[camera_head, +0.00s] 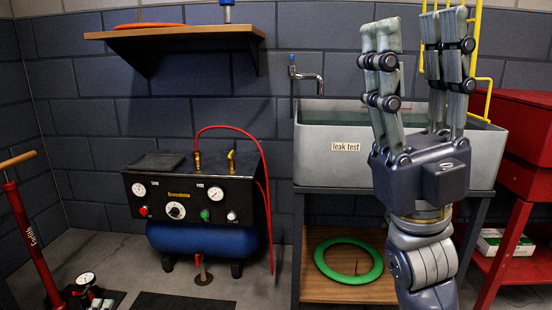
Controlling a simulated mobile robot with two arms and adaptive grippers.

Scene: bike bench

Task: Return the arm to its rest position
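My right gripper (419,40) is raised at the right of the head view, its fingers pointing up. The fingers are spread apart with a clear gap, and nothing is between them. It is in front of the grey leak test tub (322,165) and covers part of it. My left gripper and arm are not in view.
A black compressor panel (170,222) with a red hose (267,205) stands at the left. A wooden shelf (190,33) hangs above it. A green ring (349,278) lies below the tub. A red floor pump (32,240) and a red cabinet (530,125) stand at the sides.

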